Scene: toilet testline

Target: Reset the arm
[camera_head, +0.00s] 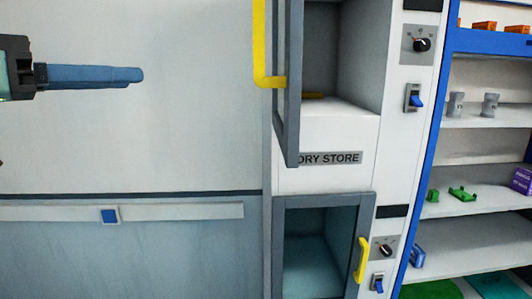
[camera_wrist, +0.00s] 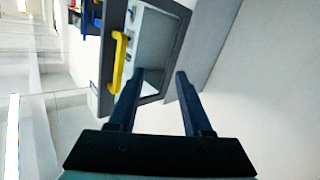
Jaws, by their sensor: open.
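My gripper (camera_head: 138,76) reaches in from the left edge of the head view, in front of a plain pale wall. It points to the right and is apart from the cabinet. In the wrist view my gripper (camera_wrist: 160,73) shows two dark fingers standing apart with nothing between them, so it is open and empty. The rest of my arm is out of the head view.
The cabinet marked "DRY STORE" (camera_head: 328,158) has an upper door with a yellow handle (camera_head: 259,45), standing open. Shelves (camera_head: 480,120) with small items stand right. The wall area around my gripper is clear.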

